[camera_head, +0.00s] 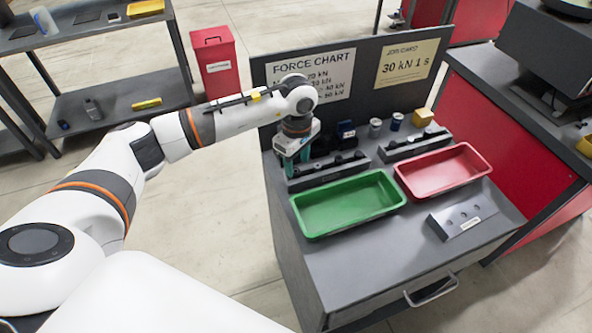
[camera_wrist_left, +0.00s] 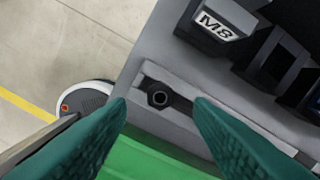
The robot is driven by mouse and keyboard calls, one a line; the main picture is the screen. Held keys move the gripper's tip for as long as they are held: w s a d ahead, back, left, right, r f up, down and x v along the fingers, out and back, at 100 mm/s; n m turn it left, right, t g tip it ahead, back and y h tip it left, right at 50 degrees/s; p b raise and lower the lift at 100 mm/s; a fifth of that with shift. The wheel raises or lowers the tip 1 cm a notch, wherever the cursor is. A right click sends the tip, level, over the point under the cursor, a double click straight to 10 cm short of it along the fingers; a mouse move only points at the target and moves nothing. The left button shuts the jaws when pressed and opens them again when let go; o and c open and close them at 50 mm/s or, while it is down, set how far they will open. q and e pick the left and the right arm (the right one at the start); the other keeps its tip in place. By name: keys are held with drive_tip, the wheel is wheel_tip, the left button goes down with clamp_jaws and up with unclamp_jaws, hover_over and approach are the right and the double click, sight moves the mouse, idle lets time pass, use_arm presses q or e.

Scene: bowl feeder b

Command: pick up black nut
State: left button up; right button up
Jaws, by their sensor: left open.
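A small black nut (camera_wrist_left: 158,97) with a round hole sits in a grey holder rail (camera_wrist_left: 188,113), seen in the left wrist view. My left gripper (camera_head: 292,160) points down over the left end of the rear holder rail (camera_head: 328,170) in the head view. Its two teal fingers (camera_wrist_left: 160,106) are spread apart and empty, with the nut showing in the gap between their tips. The nut cannot be made out in the head view, where the gripper covers that end of the rail. My right gripper is not in view.
A green tray (camera_head: 345,206) lies just in front of the rail, and a red tray (camera_head: 445,170) is to its right. Dark bins stand behind the rail, one labelled M8 (camera_wrist_left: 214,22). A grey block with holes (camera_head: 460,216) lies at the right front. A sign panel (camera_head: 310,77) rises behind.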

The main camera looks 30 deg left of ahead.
sight(297, 172)
use_arm(q)
wheel_tip(297, 172, down, 2)
drive_tip(key=shift+f, duration=0.55)
drive_tip(key=shift+c, duration=0.6)
drive_tip(key=c, duration=0.9)
clamp_jaws()
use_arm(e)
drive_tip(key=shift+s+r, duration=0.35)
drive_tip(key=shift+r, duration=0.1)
